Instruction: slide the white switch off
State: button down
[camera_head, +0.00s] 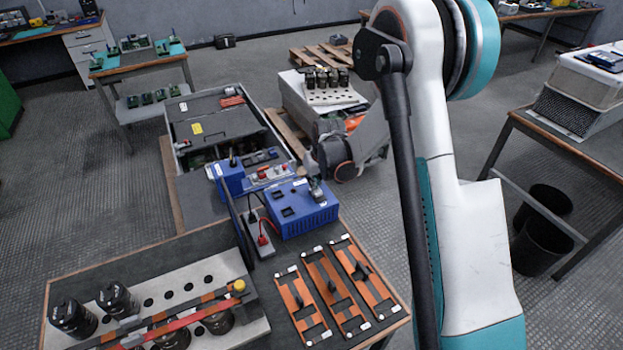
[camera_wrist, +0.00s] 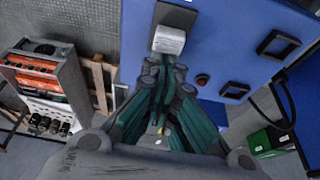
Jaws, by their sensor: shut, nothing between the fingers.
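A blue box (camera_head: 290,222) stands on the dark workbench in the head view. Its blue face (camera_wrist: 235,40) fills much of the wrist view. The white switch (camera_wrist: 168,40), a pale block in a dark slot, sits on that face. My gripper (camera_wrist: 166,62) is shut and empty, with its fingertips right beside the lower end of the switch; I cannot tell whether they touch.
The blue face also has a small red button (camera_wrist: 202,79) and dark square sockets (camera_wrist: 278,44). A power strip (camera_head: 261,238) with a red plug stands left of the box. Orange boards (camera_head: 341,297) lie in front. A capacitor rack (camera_head: 215,285) is at front left.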

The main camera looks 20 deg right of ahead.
jog(key=shift+s+d, duration=0.15)
jog(key=shift+s, duration=0.6)
jog(key=v, duration=1.2)
jog(key=shift+w, duration=0.1)
jog(key=s+a+r+m+t, duration=0.1)
jog(key=s+r+t, duration=0.1)
jog(key=s+r, duration=1.05)
jog(key=s+a+r+m+t, duration=0.1)
jog(key=s, duration=1.5)
jog(key=shift+s+h, duration=0.35)
jog(key=shift+h, duration=0.05)
